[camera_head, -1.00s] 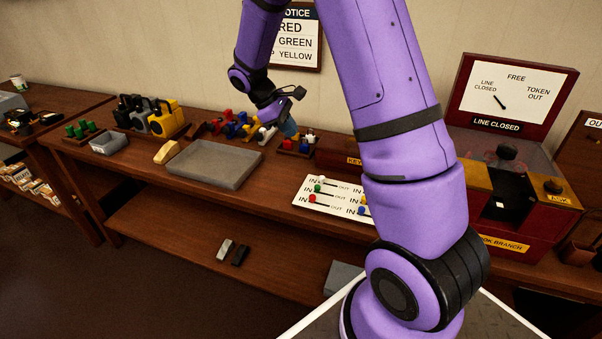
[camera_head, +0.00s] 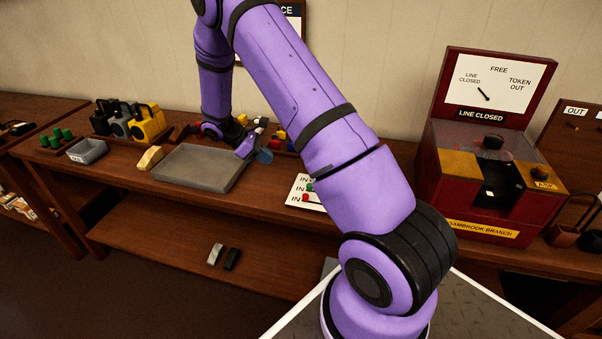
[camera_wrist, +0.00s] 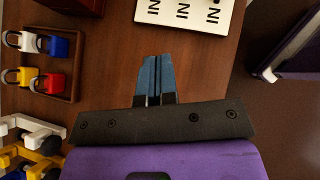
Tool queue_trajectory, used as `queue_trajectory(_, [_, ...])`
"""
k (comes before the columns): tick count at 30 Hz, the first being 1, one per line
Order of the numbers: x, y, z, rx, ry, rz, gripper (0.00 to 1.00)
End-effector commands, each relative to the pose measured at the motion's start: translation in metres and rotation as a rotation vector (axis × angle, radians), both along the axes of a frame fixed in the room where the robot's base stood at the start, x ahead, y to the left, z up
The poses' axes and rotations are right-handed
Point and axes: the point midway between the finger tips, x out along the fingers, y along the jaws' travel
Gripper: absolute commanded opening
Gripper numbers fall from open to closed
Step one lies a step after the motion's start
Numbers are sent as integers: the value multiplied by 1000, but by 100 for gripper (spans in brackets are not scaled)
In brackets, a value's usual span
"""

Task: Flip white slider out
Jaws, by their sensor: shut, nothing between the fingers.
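The white slider panel (camera_head: 297,198) lies on the bench and is partly hidden behind my arm. A green knob (camera_head: 309,187) and a red knob (camera_head: 305,198) show at its left side. In the wrist view only the panel's edge with IN labels (camera_wrist: 180,12) shows at the top. I cannot make out a white slider in either view now. My gripper (camera_head: 265,156) is shut and empty over the bench, near the right end of the grey tray. In the wrist view its blue fingertips (camera_wrist: 156,58) are together, pointing towards the panel but apart from it.
The grey tray (camera_head: 199,167) lies left of my gripper. Small padlocks (camera_wrist: 40,62) in a wooden holder and coloured levers (camera_wrist: 30,130) stand close by at the wrist view's left. A red machine (camera_head: 482,150) marked LINE CLOSED stands at right. Bare bench lies before the fingertips.

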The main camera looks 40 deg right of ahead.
Motion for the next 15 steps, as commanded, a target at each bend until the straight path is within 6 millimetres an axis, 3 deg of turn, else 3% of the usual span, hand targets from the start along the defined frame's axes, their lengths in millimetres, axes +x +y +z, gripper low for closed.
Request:
queue_trajectory(8, [-6, -6, -7, -1, 2, -1, 0])
queue_trajectory(15, [-26, -28, -35, 0, 3, -3, 0])
